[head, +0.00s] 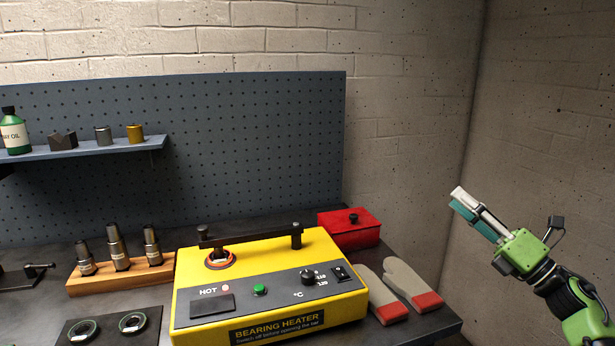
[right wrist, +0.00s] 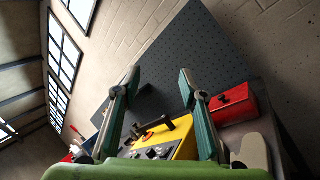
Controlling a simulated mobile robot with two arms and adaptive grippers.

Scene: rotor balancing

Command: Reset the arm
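My right gripper (head: 470,212) is raised at the right of the head view, to the right of the bench and clear of everything. In the right wrist view its two fingers (right wrist: 160,85) stand wide apart with nothing between them. My left gripper is not in the head view. The yellow bearing heater (head: 270,265) sits on the bench, with a bar across its top and a ring (head: 220,258) around its post. The heater also shows beyond the fingers in the right wrist view (right wrist: 178,138).
A red box (head: 350,236) and a pair of gloves (head: 395,290) lie right of the heater. A wooden block with several metal tools (head: 120,275) and a dark mat with two rings (head: 108,330) are left. A pegboard (head: 250,150) with a shelf (head: 90,149) stands behind.

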